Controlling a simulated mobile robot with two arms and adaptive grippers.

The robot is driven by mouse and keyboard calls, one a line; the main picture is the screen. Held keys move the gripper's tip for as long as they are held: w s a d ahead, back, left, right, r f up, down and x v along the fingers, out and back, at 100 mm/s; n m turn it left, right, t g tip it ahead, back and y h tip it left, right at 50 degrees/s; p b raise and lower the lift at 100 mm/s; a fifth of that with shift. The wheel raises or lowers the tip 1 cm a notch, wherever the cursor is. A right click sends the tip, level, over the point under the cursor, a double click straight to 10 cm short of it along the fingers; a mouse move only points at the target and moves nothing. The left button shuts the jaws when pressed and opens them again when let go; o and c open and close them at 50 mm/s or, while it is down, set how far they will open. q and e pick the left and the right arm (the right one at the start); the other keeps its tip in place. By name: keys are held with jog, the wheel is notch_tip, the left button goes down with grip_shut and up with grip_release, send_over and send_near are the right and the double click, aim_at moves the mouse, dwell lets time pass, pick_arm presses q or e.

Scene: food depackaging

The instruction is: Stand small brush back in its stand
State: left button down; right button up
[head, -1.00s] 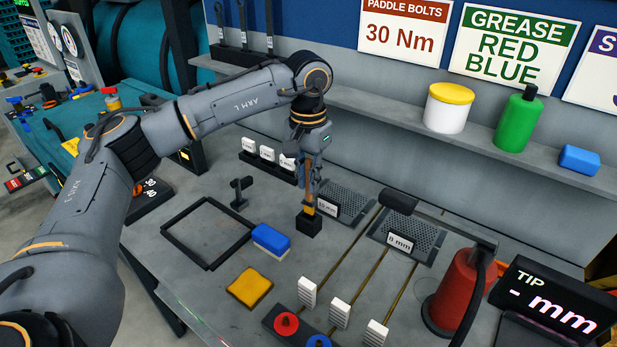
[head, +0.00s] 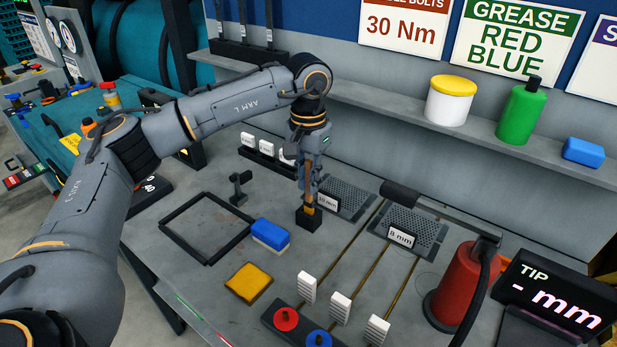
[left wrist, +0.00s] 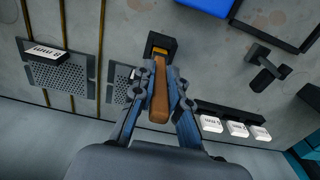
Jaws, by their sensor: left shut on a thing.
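My left gripper (head: 310,183) points down over the small black stand (head: 308,221) on the bench. It is shut on the small brush, whose wooden handle (left wrist: 159,92) runs between the two fingers in the left wrist view. The brush is roughly upright, and its orange-yellow lower part (head: 309,209) meets the top of the stand. In the left wrist view the stand (left wrist: 157,41) lies just beyond the fingertips, with the yellowish part at its opening. How deep the brush sits is hidden. My right gripper is not in view.
A blue-and-white sponge (head: 270,234) and a yellow pad (head: 249,283) lie in front. A black square frame (head: 205,228) and small black post (head: 240,188) stand left. Perforated trays (head: 408,232) and brass rods (head: 372,272) lie right. A shelf (head: 400,122) runs behind.

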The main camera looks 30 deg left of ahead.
aim_at(308, 161)
pick_arm(q)
jog(key=shift+f+b, duration=1.2)
jog(key=shift+f, duration=0.65)
jog(key=c, duration=1.3)
grip_release()
jog(key=shift+o, duration=0.2)
notch_tip(308, 161, up, 12)
jog(key=shift+r, duration=0.1)
